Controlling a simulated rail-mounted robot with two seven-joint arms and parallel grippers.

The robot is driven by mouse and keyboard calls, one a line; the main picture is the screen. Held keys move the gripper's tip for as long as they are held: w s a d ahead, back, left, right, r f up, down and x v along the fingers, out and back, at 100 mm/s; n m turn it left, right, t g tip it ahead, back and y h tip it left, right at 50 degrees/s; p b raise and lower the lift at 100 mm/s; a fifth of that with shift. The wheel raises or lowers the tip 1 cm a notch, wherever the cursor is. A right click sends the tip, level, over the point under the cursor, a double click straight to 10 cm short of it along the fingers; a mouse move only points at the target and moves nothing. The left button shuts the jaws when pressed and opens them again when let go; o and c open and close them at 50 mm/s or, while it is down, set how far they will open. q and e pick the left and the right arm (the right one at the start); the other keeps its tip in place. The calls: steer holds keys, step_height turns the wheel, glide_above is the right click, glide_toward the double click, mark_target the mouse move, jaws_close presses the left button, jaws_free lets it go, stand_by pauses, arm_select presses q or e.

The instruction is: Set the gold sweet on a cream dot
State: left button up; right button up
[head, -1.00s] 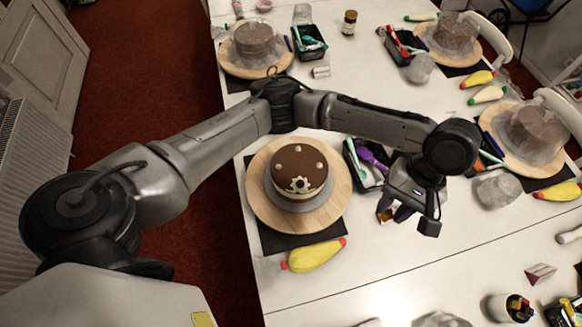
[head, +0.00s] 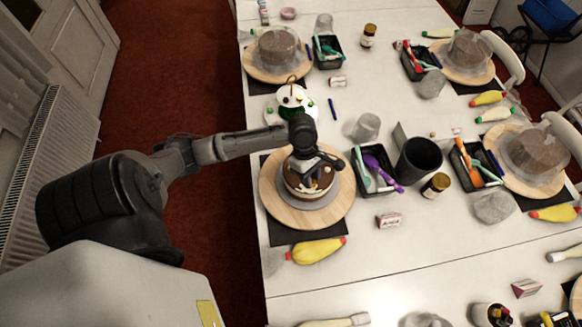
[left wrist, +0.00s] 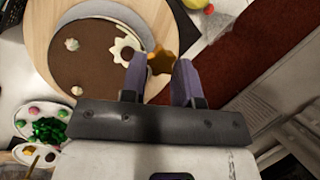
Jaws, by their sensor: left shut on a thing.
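The chocolate-brown cake (head: 300,190) stands on a round wooden turntable (head: 275,206). In the left wrist view the brown cake top (left wrist: 80,65) carries small cream dots (left wrist: 72,44) and a cream flower (left wrist: 125,47) near its edge. My left gripper (head: 315,170) is over the cake, covering part of its top in the head view. In the left wrist view it is shut on the star-shaped gold sweet (left wrist: 160,62), which sits between the fingertips beside the flower, at the cake's edge. I cannot tell its height above the cake. My right gripper is not in view.
White dishes (head: 290,97) with a green bow and small sweets stand behind the cake. A black tray of tools (head: 376,178), a dark cup (head: 418,160) and a small box (head: 388,220) are to the right. A yellow piping bag (head: 315,250) lies in front.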

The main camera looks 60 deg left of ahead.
arm_select(q)
steer(key=shift+n, duration=0.3)
steer(key=a+f, duration=0.2)
steer(key=a, duration=0.2)
steer(key=a+f, duration=0.3)
steer(key=a, duration=0.1)
steer(key=a+f+b, duration=0.1)
steer(key=a+f, duration=0.1)
steer(key=a, duration=0.3)
steer(key=shift+f, duration=2.2)
steer(key=shift+s, duration=0.1)
steer(key=o, duration=0.9)
steer(key=shift+f, duration=0.1)
